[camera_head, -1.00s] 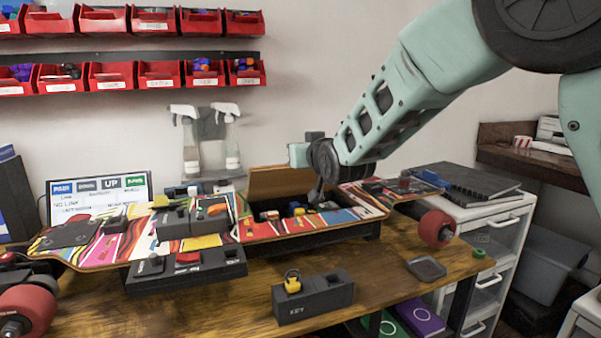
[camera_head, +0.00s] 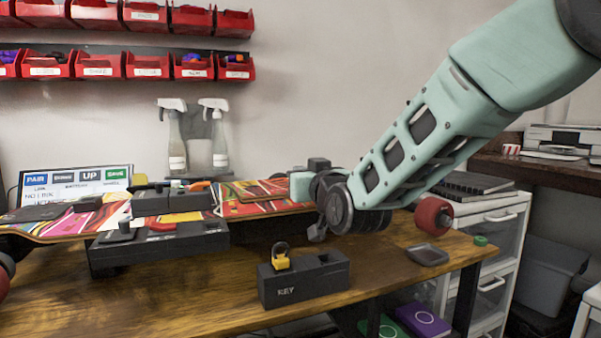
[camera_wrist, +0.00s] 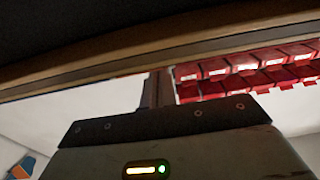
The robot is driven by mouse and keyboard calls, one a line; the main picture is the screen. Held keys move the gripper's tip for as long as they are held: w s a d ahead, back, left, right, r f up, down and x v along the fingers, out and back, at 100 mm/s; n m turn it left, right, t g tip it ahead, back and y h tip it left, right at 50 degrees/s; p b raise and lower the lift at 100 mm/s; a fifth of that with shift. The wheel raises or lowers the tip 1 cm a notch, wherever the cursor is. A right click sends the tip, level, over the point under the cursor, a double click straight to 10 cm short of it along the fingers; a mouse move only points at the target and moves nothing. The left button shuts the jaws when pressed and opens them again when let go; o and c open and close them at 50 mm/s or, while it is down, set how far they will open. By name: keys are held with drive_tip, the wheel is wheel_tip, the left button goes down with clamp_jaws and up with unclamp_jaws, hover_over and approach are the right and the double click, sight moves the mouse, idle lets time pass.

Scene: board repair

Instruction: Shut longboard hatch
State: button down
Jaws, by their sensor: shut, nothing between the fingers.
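The longboard (camera_head: 45,228) lies across the workbench with its striped deck up. Its hatch (camera_head: 268,190), a wood-edged panel, now lies low, close to flat over the compartment; my arm hides its right part, and I cannot tell whether it is fully flush. My gripper (camera_head: 318,234) is shut and empty at the board's near side, in front of the hatch area. In the wrist view the shut fingers (camera_wrist: 159,88) point up towards a wooden edge (camera_wrist: 120,57) with a dark surface above it; contact there is unclear.
A black KEY box (camera_head: 303,279) with a yellow padlock (camera_head: 280,259) stands in front of the board. A small dark tray (camera_head: 427,255) lies to the right. Spray bottles (camera_head: 174,140) stand behind, under red bins (camera_head: 190,66). Bare bench (camera_head: 180,290) shows at the front left.

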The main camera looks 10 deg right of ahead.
drive_tip(key=shift+s+f, duration=0.1)
drive_tip(key=shift+f, duration=0.3)
idle(0.3)
drive_tip(key=v, duration=1.5)
drive_tip(key=shift+s+f, duration=0.2)
drive_tip(key=b+v, duration=0.1)
drive_tip(key=b, duration=0.1)
drive_tip(key=b+v, duration=0.1)
drive_tip(key=shift+r+b, duration=0.2)
drive_tip(key=shift+b, duration=0.2)
